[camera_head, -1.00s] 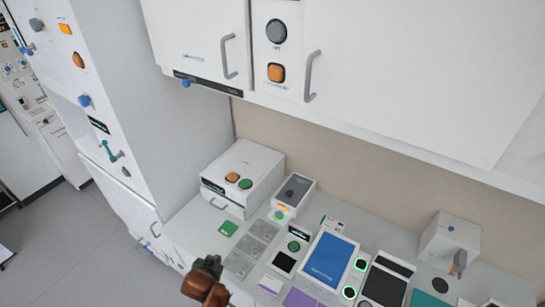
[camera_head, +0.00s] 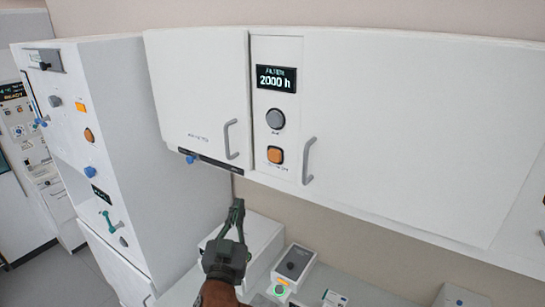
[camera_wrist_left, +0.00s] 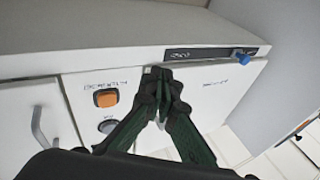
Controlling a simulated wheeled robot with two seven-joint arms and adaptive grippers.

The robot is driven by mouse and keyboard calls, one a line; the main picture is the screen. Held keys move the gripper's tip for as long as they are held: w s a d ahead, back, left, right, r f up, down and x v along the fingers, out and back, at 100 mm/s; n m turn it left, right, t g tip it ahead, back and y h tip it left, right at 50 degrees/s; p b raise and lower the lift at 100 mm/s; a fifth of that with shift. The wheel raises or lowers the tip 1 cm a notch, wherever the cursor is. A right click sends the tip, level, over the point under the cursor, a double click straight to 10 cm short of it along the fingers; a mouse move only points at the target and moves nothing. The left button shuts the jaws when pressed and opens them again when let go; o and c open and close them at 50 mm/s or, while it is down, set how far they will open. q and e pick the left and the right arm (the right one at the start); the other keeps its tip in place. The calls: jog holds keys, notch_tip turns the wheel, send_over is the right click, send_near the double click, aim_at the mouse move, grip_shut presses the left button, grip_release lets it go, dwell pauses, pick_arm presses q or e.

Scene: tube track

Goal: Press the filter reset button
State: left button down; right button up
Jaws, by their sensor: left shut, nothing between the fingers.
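A square orange button (camera_head: 275,155) sits on the narrow panel of the white wall cabinet, with a small blurred label below it; I take it for the filter reset button. A display (camera_head: 277,78) above reads "FILTER 2000 h", with a round grey knob (camera_head: 275,119) between. My left gripper (camera_head: 237,203) is shut and empty, pointing up, below and left of the orange button, apart from it in the head view. In the left wrist view, which is upside down, the fingertips (camera_wrist_left: 158,76) are beside the orange button (camera_wrist_left: 106,96). My right gripper is not in view.
Two grey handles (camera_head: 231,138) (camera_head: 309,160) flank the panel. A blue knob (camera_head: 190,159) sits under the cabinet's left edge. Below, a white box (camera_head: 262,240) and a small device (camera_head: 293,264) stand on the counter. A tall white unit (camera_head: 110,120) is at left.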

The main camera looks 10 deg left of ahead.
aim_at(274, 156)
pick_arm(q)
jog(key=s+d+r+t, duration=0.1)
jog(key=s+r, duration=0.1)
jog(key=r, duration=0.4)
jog(key=s+d+r+t, duration=0.2)
jog(key=r, duration=0.4)
jog(key=shift+d+h, duration=0.3)
jog(key=shift+w+d+b, duration=0.35)
jog(key=shift+w+d, duration=0.15)
jog(key=shift+w, duration=0.85)
jog(key=shift+w+d+b, duration=0.3)
jog(key=shift+w+d, duration=0.25)
jog(key=shift+w, duration=0.85)
jog(key=shift+w+d+b, duration=0.35)
jog(key=shift+w+d, duration=0.15)
jog(key=shift+w, duration=0.85)
jog(key=shift+w, duration=0.15)
jog(key=shift+w+d, duration=0.1)
jog(key=shift+w, duration=0.1)
